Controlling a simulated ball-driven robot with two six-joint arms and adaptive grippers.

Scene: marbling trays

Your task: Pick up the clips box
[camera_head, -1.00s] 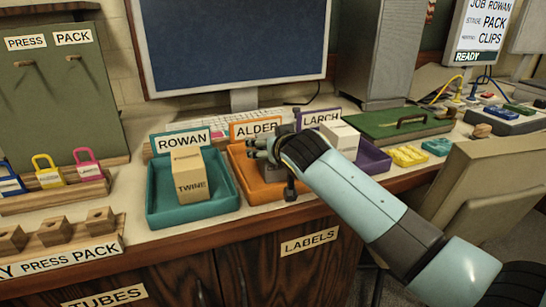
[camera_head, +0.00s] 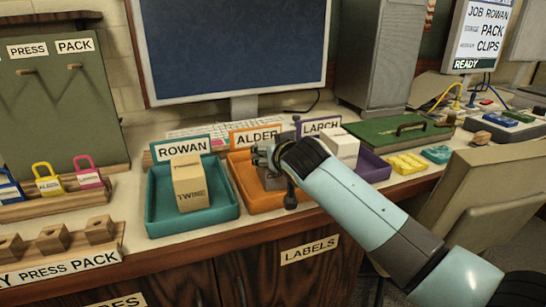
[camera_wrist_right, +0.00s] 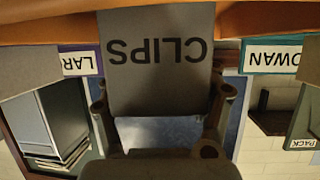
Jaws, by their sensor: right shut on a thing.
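The clips box (camera_wrist_right: 157,62) is a grey box whose "CLIPS" lettering appears upside down in the right wrist view. In the head view the grey box (camera_head: 272,181) is at the orange ALDER tray (camera_head: 244,184), mostly hidden behind my right gripper. I cannot tell there whether it touches the tray floor. My right gripper (camera_head: 264,158) is shut on the box; in the wrist view its fingers (camera_wrist_right: 163,92) lie along both sides of it. My left gripper is not in view.
The teal ROWAN tray (camera_head: 155,221) holds a tan twine box (camera_head: 188,184) to the left. The purple LARCH tray (camera_head: 376,166) holds a white box (camera_head: 342,147) to the right. A monitor (camera_head: 235,45) and keyboard (camera_head: 225,130) stand behind. A chair (camera_head: 480,190) is at right.

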